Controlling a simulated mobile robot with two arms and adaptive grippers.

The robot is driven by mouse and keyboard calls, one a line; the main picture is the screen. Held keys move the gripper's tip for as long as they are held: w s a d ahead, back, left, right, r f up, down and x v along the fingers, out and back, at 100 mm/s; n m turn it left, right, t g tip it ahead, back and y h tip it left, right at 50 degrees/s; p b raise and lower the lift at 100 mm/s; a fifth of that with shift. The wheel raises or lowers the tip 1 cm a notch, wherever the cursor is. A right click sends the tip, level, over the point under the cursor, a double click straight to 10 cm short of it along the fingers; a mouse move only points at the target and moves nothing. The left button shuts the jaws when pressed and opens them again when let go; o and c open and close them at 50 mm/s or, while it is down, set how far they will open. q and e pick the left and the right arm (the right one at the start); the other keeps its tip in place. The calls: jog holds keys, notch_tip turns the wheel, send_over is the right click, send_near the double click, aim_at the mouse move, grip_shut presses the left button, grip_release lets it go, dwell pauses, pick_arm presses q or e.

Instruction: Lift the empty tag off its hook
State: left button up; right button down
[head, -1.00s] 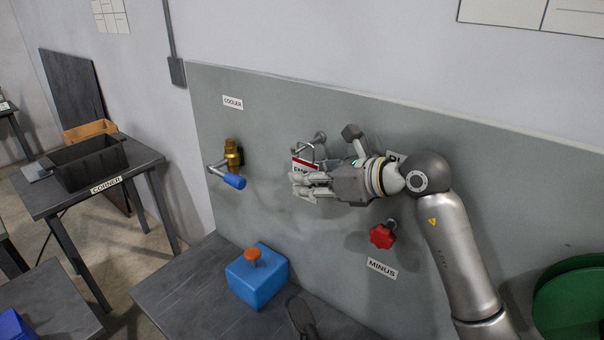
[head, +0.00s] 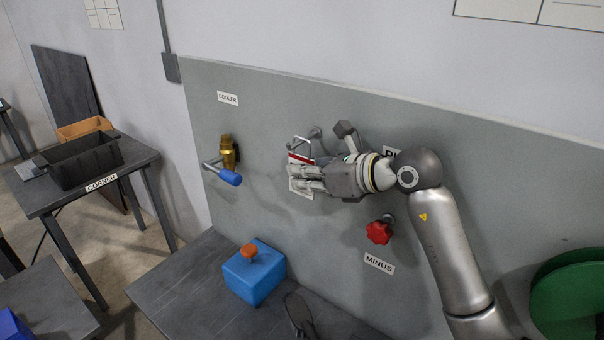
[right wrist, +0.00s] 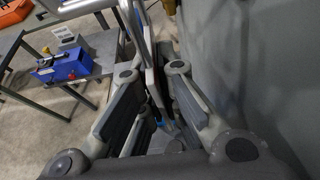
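The tag (head: 297,158), white with a red band, hangs by a metal loop from a hook (head: 315,132) on the grey panel. My right gripper (head: 301,178) is at the tag, its fingers pointing left and covering part of it, so its lettering is hidden. In the right wrist view the tag (right wrist: 151,77) shows nearly edge-on between the fingers, with gaps beside it. The right gripper (right wrist: 152,70) looks open around it. My left gripper is out of view.
A brass valve with a blue handle (head: 231,178) is left of the tag. A red knob (head: 378,232) is below my right wrist. A blue box with an orange button (head: 254,275) stands on the dark bench (head: 190,282). A black bin (head: 85,160) is far left.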

jog(key=shift+r, duration=0.5)
jog(key=shift+s+a+r+p, duration=0.2)
jog(key=shift+s+a, duration=0.5)
jog(key=shift+s, duration=0.25)
jog(key=shift+s+a+r+p, duration=0.1)
jog(key=shift+s+a+p, duration=0.05)
jog(key=shift+s+a, duration=0.7)
jog(key=s+a, duration=0.3)
jog(key=s, duration=0.3)
jog(key=shift+a, duration=0.4)
